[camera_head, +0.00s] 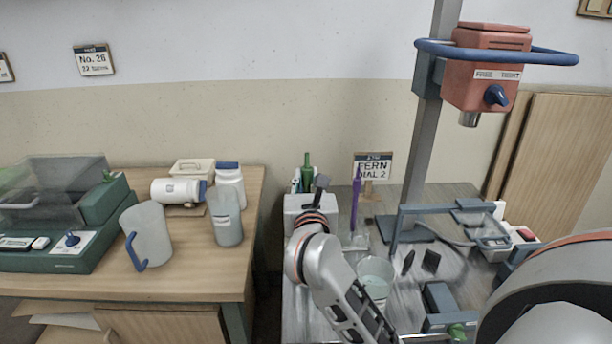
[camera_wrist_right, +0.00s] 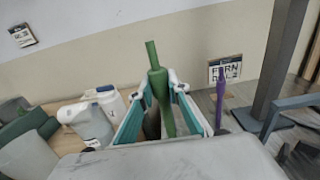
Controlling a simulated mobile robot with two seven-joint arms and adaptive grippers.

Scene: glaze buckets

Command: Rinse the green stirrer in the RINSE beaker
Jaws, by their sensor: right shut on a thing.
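The green stirrer (camera_head: 307,166) stands roughly upright at the back left of the grey bench, above a white box (camera_head: 292,203). My right gripper (camera_head: 317,192) is at it. In the right wrist view the stirrer (camera_wrist_right: 154,56) rises between the two fingers, which are shut on it. Its lower end is hidden, so I cannot tell whether it is inside the box. A clear beaker with pale liquid (camera_head: 375,272) stands on the bench right of my arm. I can read no RINSE label on it. My left gripper is not in view.
A purple stirrer (camera_head: 355,203) stands just right of my gripper, near a FERN sign (camera_head: 374,167). A grey post (camera_head: 418,150) carries a red mixer head (camera_head: 485,68). The wooden table (camera_head: 190,278) at left holds a jug (camera_head: 148,236), a labelled beaker (camera_head: 226,231) and bottles.

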